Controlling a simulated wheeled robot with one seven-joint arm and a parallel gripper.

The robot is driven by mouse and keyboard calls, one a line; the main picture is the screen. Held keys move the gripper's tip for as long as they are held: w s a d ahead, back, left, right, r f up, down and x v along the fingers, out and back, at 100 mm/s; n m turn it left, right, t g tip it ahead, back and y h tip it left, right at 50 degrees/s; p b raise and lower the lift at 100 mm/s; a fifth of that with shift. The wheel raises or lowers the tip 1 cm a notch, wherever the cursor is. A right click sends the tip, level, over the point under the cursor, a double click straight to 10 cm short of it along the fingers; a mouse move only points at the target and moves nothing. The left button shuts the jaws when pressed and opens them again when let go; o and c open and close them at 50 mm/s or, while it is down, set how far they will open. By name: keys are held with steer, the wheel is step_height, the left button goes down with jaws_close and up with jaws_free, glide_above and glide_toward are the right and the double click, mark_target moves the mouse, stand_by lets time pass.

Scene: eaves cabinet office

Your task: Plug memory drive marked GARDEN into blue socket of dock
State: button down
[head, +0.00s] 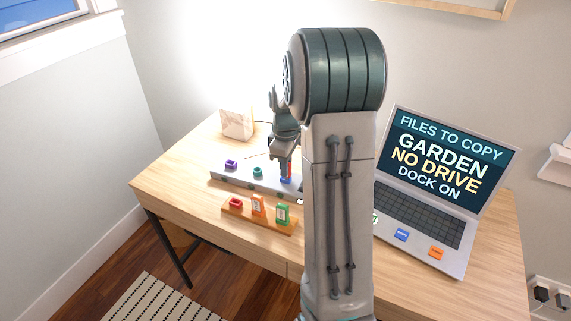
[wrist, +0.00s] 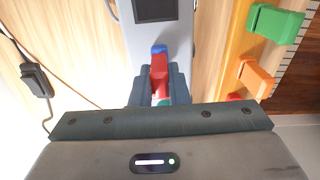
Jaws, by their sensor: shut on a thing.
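My gripper (head: 286,174) is over the right part of the grey dock (head: 222,178), pointing down. In the wrist view my gripper (wrist: 160,88) is shut on a red drive (wrist: 159,68); the red drive also shows in the head view (head: 290,168). No GARDEN marking can be read on it. The blue socket (head: 286,181) is right at the drive's lower end, and shows just beyond the drive in the wrist view (wrist: 159,49). I cannot tell whether the drive is touching or inside it. The dock also has a purple socket (head: 231,164) and a teal socket (head: 258,171).
A wooden rack (head: 231,211) in front of the dock has a red piece (head: 236,203), an orange drive (head: 258,204) and a green drive (head: 282,214). A pale box (head: 237,124) stands behind the dock.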

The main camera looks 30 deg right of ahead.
steer(key=shift+f, duration=0.3)
steer(key=c, duration=1.3)
jaws_free()
steer(key=shift+r, duration=0.1)
step_height(320, 180, up, 14)
steer(key=shift+f+p, duration=0.15)
steer(key=shift+p, duration=0.4)
steer(key=s+a+r+m+t+p, duration=0.1)
steer(key=s+a+m+p, duration=0.1)
steer(key=s+a, duration=0.3)
steer(key=s+a+r+m+t+p, duration=0.1)
steer(key=s+a+m+p, duration=0.1)
steer(key=s+a, duration=0.3)
steer(key=s+a+r+m+p, duration=0.1)
steer(key=s+a+m, duration=0.3)
steer(key=s, duration=0.7)
steer(key=shift+a+r+m+t+p, duration=0.1)
steer(key=shift+a+m+t+p, duration=0.35)
steer(key=shift+a, duration=0.45)
